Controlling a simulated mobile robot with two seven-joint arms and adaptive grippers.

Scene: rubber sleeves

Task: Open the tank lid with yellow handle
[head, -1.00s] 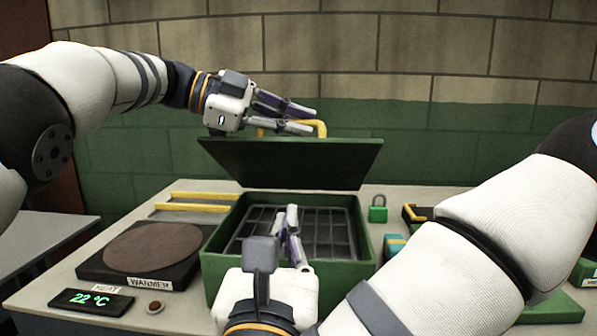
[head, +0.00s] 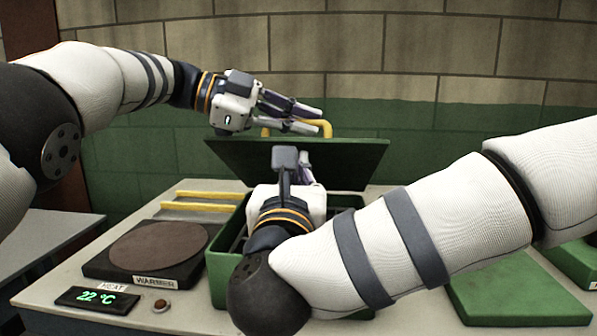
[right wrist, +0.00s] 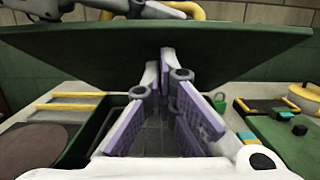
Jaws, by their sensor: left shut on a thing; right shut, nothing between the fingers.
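The green tank (head: 222,275) stands on the table, its dark green lid (head: 350,160) raised and tilted at the back. The lid's yellow handle (head: 326,128) shows at the lid's upper edge. My left gripper (head: 314,120) is shut on the handle, which its fingers partly hide. My right gripper (head: 306,172) is shut and empty, over the tank opening in front of the lid's underside; my arm hides much of the tank. In the right wrist view, the right fingers (right wrist: 168,78) point at the lid (right wrist: 95,50); whether they touch it I cannot tell.
A dark warmer plate (head: 150,250) and a 22 °C display (head: 97,298) are at the left. Yellow-edged rails (head: 200,207) lie behind the warmer. A green slab (head: 515,290) lies at the right. A green padlock (right wrist: 219,102) and a yellow pot (right wrist: 303,97) show in the right wrist view.

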